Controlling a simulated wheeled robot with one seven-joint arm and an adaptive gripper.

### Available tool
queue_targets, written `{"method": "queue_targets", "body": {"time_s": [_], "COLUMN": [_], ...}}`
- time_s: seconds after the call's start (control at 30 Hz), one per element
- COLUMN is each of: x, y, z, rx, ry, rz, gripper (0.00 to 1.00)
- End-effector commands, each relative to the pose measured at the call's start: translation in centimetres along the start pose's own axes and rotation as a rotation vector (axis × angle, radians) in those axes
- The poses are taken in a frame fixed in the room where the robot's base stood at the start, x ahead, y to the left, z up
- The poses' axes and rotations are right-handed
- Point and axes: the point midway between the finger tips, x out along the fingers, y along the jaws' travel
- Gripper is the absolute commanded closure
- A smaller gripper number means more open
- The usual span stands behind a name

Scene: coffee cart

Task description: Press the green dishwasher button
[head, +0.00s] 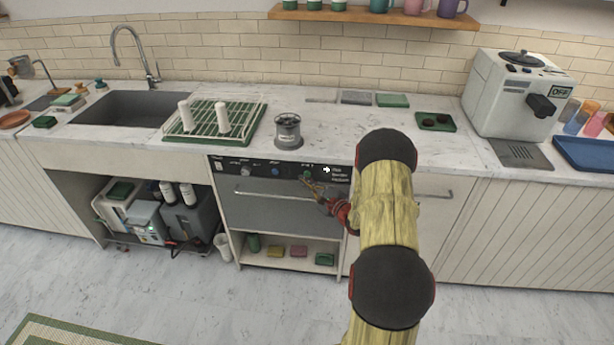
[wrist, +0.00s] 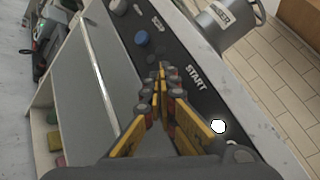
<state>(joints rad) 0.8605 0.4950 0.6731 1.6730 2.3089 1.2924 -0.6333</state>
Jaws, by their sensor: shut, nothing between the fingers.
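The dishwasher (head: 265,208) sits under the counter with a dark control panel (head: 230,167) along its top edge. A small green button (head: 306,174) shows on the panel, right of a blue button (head: 275,171). My gripper (head: 308,184) is shut and empty, with its tips just in front of the panel, close below the green button. In the wrist view, the shut fingertips (wrist: 161,75) point at the panel beside the START label (wrist: 196,78). The fingers seem to hide the green button there, and I cannot tell whether they touch it.
A grey metal canister (head: 288,132) stands on the counter above the panel and shows at the top of the wrist view (wrist: 222,20). A dish rack (head: 258,105) is left of it. The dishwasher handle (head: 262,194) runs below the panel. An open shelf (head: 290,265) holds sponges.

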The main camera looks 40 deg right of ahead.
Motion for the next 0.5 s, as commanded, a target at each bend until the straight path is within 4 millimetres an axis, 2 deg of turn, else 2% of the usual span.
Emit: {"method": "queue_targets", "body": {"time_s": [0.5], "x": [0.57], "y": [-0.45], "z": [-0.39], "rx": [0.0], "ry": [0.0], "rz": [0.0], "gripper": [1.0]}}
